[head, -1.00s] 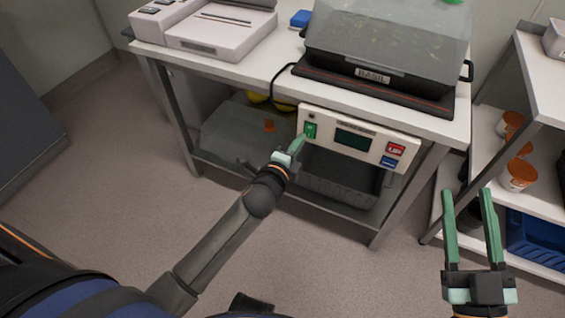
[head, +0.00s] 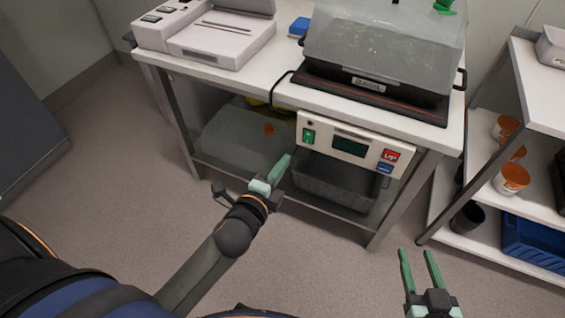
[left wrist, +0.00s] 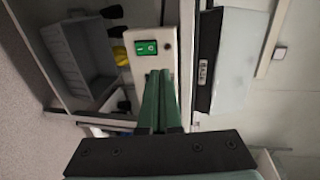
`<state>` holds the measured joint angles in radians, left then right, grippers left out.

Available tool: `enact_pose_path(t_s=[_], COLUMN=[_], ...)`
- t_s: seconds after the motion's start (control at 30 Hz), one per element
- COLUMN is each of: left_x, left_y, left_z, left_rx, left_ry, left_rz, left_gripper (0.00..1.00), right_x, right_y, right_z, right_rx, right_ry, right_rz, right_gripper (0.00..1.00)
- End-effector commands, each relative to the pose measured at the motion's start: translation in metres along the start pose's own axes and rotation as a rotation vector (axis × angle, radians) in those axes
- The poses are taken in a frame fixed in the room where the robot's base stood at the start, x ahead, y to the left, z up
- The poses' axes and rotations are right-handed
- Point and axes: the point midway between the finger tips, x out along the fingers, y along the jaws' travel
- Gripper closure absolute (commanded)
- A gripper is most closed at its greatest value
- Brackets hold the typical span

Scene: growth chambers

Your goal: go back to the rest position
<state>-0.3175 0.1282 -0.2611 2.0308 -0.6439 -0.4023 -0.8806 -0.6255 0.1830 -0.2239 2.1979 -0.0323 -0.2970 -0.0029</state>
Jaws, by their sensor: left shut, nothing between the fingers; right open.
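My left gripper (head: 279,172) is shut and empty in the head view. It stands in front of and below the control panel (head: 322,153), apart from it. In the left wrist view its green fingers (left wrist: 160,100) lie together, pointing at the panel with its green rocker switch (left wrist: 146,48). The same switch (head: 308,136) is at the panel's left end in the head view. My right gripper (head: 418,252) is open and empty over the floor at the lower right of the head view.
The panel hangs under the front of a white bench (head: 262,72) with a covered propagator (head: 385,50) and a printer-like device (head: 221,38) on top. A grey bin (head: 335,178) sits on the lower shelf. A shelf rack (head: 480,205) stands at the right. Floor in front is clear.

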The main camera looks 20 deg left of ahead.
Motion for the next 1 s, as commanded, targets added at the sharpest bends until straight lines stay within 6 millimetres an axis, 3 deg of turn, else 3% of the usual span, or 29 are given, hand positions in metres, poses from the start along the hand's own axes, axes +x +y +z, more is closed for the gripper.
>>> enact_pose_path(t_s=[0.43,0.57,0.67,0.9,0.97,1.0], left_x=[0.0,-0.007,-0.023,-0.081,-0.094,-0.097], left_y=[0.0,0.007,0.02,0.046,0.039,0.026], left_z=[0.0,-0.003,-0.008,-0.029,-0.032,-0.03], left_rx=[-0.003,-0.114,-0.363,-1.296,-1.488,-1.469], left_ry=[0.001,0.018,0.05,0.09,0.076,0.053], left_rz=[0.001,0.02,0.064,0.244,0.285,0.298], left_gripper=[1.0,1.0,1.0,1.0,1.0,1.0], right_x=[0.0,0.0,0.0,0.0,-0.004,-0.011], right_y=[0.0,0.0,0.0,0.0,0.0,0.002], right_z=[0.0,0.0,0.0,0.0,-0.008,-0.019], right_rx=[0.0,0.001,0.001,0.001,0.003,0.012], right_ry=[0.001,0.002,0.002,0.002,-0.007,-0.037], right_rz=[0.0,0.0,0.0,0.0,0.0,0.002], right_gripper=[0.5,0.5,0.5,0.5,0.5,0.5])
